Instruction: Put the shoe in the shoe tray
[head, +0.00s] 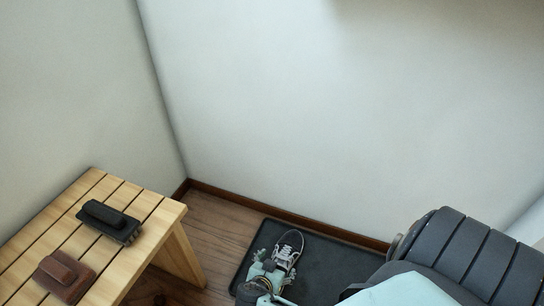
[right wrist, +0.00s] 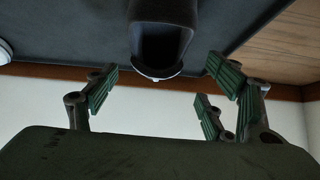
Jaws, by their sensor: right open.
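The shoe (head: 289,246), a grey sneaker with white trim, shows in the head view on the dark shoe tray (head: 336,262) on the floor. In the right wrist view the shoe (right wrist: 160,40) looks dark, with its opening towards the camera, against the tray's dark surface (right wrist: 70,35). My right gripper (head: 271,266) is beside the near end of the shoe, over the tray. In the wrist view its green-padded fingers (right wrist: 163,90) are spread wide, with a gap to the shoe on both sides. My left gripper is not in view.
A slatted wooden bench (head: 150,197) stands at left, holding a black brush-like item (head: 107,220) and a brown one (head: 64,275). The wall and baseboard (head: 232,197) run close behind the tray. A pale rounded object (right wrist: 4,53) shows at the wrist view's left edge.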

